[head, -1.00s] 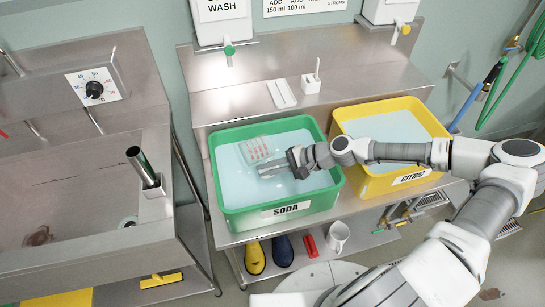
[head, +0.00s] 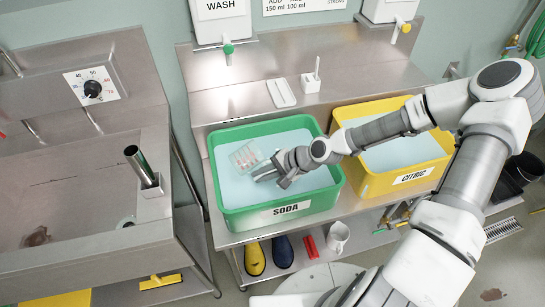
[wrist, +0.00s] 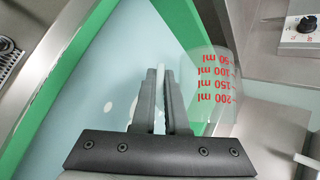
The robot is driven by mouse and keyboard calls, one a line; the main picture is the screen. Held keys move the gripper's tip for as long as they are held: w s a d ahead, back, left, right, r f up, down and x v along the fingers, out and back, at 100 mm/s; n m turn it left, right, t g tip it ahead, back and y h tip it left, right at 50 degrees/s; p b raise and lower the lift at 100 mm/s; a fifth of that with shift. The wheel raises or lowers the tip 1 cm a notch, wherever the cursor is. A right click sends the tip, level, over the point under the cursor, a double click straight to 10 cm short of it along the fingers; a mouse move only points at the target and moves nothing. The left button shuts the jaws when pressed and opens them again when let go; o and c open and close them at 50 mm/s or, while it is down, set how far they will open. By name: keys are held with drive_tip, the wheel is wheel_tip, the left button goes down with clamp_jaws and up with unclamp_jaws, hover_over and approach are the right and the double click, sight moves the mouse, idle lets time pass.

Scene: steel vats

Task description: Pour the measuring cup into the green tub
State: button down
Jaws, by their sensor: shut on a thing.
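The clear measuring cup (head: 243,156) with red markings is over the green tub (head: 283,215), which is labelled SODA and holds pale blue liquid. My gripper (head: 268,174) is shut on the cup's handle side, and the cup looks tilted. In the wrist view the cup (wrist: 213,85) lies to the right of my fingers (wrist: 160,85), its red ml marks upside down. A pale strip shows between the fingers. The cup's contents cannot be made out. White spots show on the tub's liquid in the wrist view.
A yellow tub (head: 400,178) labelled CITRIC stands right of the green tub, with my arm over it. A steel sink (head: 85,205) with an upright tube (head: 140,165) is at left. A white jug (head: 338,236) stands on the shelf below.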

drive_tip(key=shift+f, duration=0.15)
drive_tip(key=shift+s+f+n+h+b, duration=0.15)
drive_tip(key=shift+f+n+h+b, duration=0.15)
drive_tip(key=shift+h+b, duration=0.3)
drive_tip(key=h+b, duration=0.1)
drive_tip(key=b, duration=0.2)
drive_tip(key=f+t+h+b, duration=0.1)
drive_tip(key=b, duration=0.2)
drive_tip(key=f+n+h+b, duration=0.1)
drive_tip(key=h+b, duration=0.1)
drive_tip(key=b, duration=0.1)
drive_tip(key=shift+d+f, duration=0.15)
drive_tip(key=shift+d, duration=0.25)
drive_tip(key=b, duration=0.3)
drive_tip(key=shift+f+t+h, duration=0.15)
drive_tip(key=shift+t+h, duration=0.15)
drive_tip(key=shift+h, duration=0.1)
drive_tip(key=h+b, duration=0.1)
drive_tip(key=b, duration=0.3)
drive_tip(key=shift+w+b, duration=0.2)
drive_tip(key=shift+b, duration=0.1)
drive_tip(key=shift+a+r+t+h+b, duration=0.4)
drive_tip(key=shift+t+b, duration=0.1)
drive_tip(key=shift+b, duration=1.3)
